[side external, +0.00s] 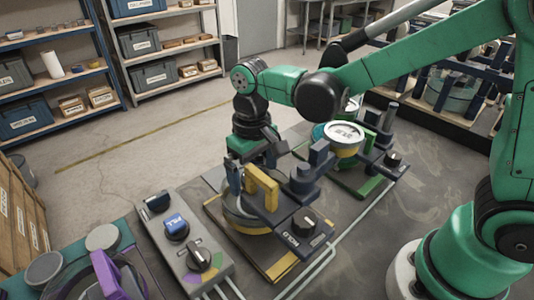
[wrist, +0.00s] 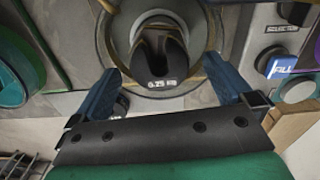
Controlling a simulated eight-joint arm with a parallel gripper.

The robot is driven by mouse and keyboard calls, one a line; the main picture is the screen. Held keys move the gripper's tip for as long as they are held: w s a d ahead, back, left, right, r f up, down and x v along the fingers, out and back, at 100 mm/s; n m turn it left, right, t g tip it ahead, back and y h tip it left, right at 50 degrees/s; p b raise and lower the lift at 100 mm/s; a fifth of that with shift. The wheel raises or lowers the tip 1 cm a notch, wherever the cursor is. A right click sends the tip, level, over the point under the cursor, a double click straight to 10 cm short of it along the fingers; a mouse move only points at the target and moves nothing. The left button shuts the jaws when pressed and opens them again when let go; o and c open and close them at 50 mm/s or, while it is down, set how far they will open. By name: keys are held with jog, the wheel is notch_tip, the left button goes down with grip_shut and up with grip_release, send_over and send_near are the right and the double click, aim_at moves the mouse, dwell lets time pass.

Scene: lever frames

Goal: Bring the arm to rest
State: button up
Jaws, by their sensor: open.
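My green arm reaches in from the right in the side external view. My gripper (side external: 240,176) points down over the far side of the middle station, close to its yellow handle (side external: 262,187). In the wrist view my gripper (wrist: 161,68) is open, its two blue fingers spread wide. A dark rounded piece (wrist: 158,55) marked "0.25 KG" shows between and beyond them, in a grey round base (wrist: 118,40). I see nothing held. Whether the fingers touch the station, I cannot tell.
A control box (side external: 188,247) with a blue FILL button (side external: 176,226) and a black knob (side external: 199,257) stands left of the middle station. A purple handle (side external: 106,275) is at lower left. A station with a white round top (side external: 344,133) stands behind right. Open floor (side external: 150,150) lies beyond.

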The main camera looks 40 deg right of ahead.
notch_tip(320, 180, up, 5)
notch_tip(320, 180, down, 6)
jog(key=shift+r, duration=0.15)
jog(key=r, duration=0.6)
jog(key=w+r, duration=0.1)
jog(key=r, duration=0.2)
jog(key=shift+r, duration=0.1)
jog(key=w+r, duration=0.4)
jog(key=w, duration=0.6)
notch_tip(320, 180, down, 12)
jog(key=shift+w+r, duration=0.15)
jog(key=shift+r, duration=0.05)
